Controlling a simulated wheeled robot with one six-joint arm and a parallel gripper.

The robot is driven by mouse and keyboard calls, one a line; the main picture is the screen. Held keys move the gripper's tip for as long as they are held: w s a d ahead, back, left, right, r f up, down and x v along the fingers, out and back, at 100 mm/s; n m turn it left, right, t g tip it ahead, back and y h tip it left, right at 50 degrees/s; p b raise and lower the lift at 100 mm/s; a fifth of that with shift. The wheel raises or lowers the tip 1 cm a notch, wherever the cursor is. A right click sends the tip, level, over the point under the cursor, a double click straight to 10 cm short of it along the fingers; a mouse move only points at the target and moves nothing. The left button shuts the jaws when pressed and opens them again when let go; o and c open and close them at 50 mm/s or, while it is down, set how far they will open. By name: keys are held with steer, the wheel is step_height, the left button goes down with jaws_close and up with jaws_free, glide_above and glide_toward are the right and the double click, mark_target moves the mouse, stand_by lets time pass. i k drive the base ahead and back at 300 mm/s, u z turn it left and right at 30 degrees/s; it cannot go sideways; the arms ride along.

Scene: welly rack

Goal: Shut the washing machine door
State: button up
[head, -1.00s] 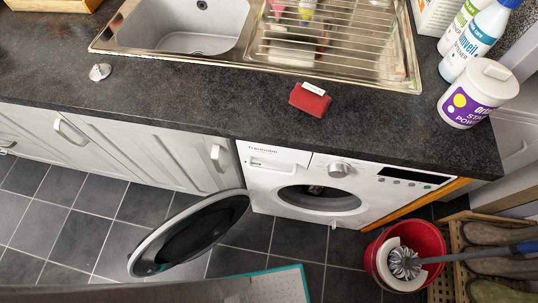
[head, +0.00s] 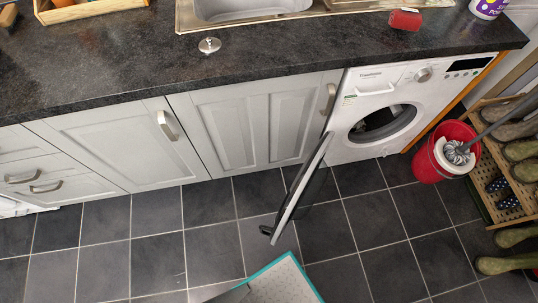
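The white washing machine (head: 350,144) stands under the dark worktop at the right of the head view. Its round door (head: 296,195) is wide open, hinged at the left of the opening and swung out over the floor, seen nearly edge-on. The round drum opening (head: 384,123) is uncovered and dark inside. My gripper is not in view.
Grey cupboards (head: 240,125) line the counter left of the machine. A red bucket (head: 428,165) with a mop stands to its right, beside a wooden rack (head: 493,150) of boots. A teal-edged grey mat or board (head: 280,283) lies at the bottom. Tiled floor (head: 160,245) is clear at left.

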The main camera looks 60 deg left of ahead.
mark_target(300, 186)
steer(key=k, duration=0.35)
steer(key=u, duration=1.3)
steer(key=i, duration=0.5)
steer(key=u, duration=0.85)
steer(key=k, duration=0.5)
steer(key=u, duration=0.05)
